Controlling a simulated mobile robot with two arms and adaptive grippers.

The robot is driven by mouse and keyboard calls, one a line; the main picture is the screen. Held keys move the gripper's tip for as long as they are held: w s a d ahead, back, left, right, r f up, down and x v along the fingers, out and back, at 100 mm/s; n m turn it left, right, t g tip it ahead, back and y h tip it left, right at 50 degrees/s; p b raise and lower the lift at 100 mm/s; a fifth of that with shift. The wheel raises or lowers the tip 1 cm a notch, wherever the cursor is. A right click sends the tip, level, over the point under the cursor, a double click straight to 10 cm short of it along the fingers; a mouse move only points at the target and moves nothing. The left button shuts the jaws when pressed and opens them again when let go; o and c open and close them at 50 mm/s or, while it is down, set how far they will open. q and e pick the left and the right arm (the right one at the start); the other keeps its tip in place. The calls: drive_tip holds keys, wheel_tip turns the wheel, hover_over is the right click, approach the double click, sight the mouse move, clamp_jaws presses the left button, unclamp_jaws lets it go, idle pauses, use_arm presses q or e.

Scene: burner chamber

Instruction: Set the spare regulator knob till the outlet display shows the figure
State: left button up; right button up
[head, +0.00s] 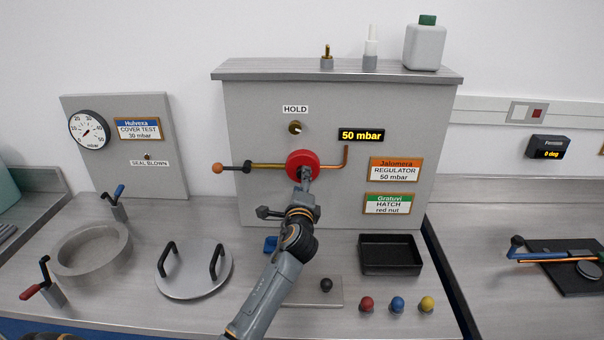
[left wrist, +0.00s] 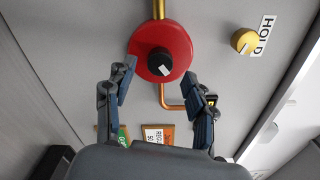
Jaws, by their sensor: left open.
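The red round regulator (head: 297,160) sits on the pipe on the grey panel. In the left wrist view the red regulator (left wrist: 178,38) carries a black knob (left wrist: 158,62) with a white mark. My left gripper (head: 305,180) is in front of it and hides the knob in the head view. In the left wrist view my left gripper (left wrist: 160,78) is open, its fingers short of the knob and either side below it. The outlet display (head: 361,135) reads 50 mbar. The orange Jalomera sign (head: 395,169) reads REGULATOR 50 mbar. My right gripper is out of view.
A brass knob (head: 295,127) is under the HOLD label. A small black knob (head: 326,284) lies on a grey plate. A black tray (head: 390,255) and red, blue and yellow nuts (head: 397,304) are at right. A round lid (head: 193,285) lies left.

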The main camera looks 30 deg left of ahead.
use_arm(q)
drive_tip(key=shift+x, duration=1.8)
drive_tip(key=shift+c, duration=0.4)
